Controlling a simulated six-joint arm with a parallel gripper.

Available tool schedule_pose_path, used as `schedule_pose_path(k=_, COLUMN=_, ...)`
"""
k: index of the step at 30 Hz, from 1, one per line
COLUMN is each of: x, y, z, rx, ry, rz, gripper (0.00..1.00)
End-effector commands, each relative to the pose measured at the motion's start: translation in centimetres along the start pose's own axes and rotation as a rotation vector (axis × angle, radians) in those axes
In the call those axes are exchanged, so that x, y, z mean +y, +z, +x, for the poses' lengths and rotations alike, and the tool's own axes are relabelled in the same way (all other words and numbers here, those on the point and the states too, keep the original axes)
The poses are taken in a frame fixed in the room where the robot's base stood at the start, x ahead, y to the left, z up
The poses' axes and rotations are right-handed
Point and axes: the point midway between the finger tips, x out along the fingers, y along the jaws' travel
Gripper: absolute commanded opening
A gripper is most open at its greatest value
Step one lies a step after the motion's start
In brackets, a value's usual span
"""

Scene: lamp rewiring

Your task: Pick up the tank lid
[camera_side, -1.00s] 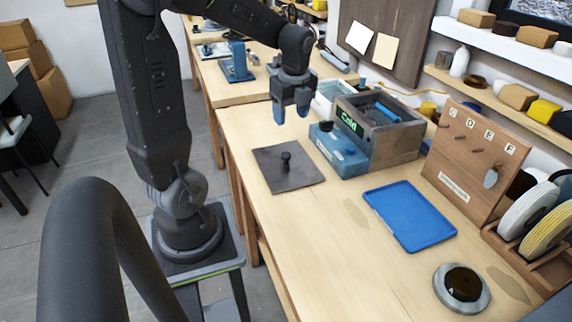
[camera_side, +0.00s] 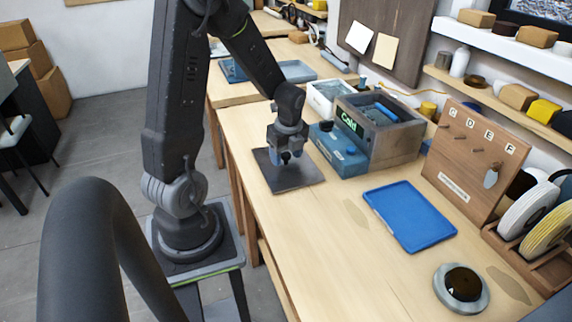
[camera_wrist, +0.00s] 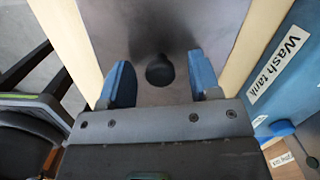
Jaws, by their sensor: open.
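The tank lid (camera_side: 302,179) is a dark grey square plate lying flat on the bench, with a black knob in its middle. In the wrist view the lid (camera_wrist: 115,30) fills the middle, and its round knob (camera_wrist: 160,71) shows between the blue fingers. My gripper (camera_side: 285,157) is low over the lid in the side view, pointing down. In the wrist view my gripper (camera_wrist: 162,80) is open, one finger on each side of the knob with gaps between. The knob is mostly hidden by the fingers in the side view.
A blue tray (camera_side: 410,215) lies further right. The bench between is clear.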

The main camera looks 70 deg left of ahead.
Motion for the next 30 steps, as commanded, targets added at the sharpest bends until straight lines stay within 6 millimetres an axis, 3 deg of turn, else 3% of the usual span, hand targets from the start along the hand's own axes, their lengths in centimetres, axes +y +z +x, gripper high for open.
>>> schedule_pose_path(k=9, x=0.00, y=0.00, z=0.47, rx=0.000, ry=-0.001, rz=-0.001, gripper=0.56)
schedule_pose_path(k=26, x=-0.02, y=0.00, z=0.43, rx=0.000, ry=-0.001, rz=0.000, gripper=0.02)
schedule_pose_path(k=30, x=-0.05, y=0.01, z=0.40, rx=-0.001, ry=-0.002, rz=-0.001, gripper=0.00)
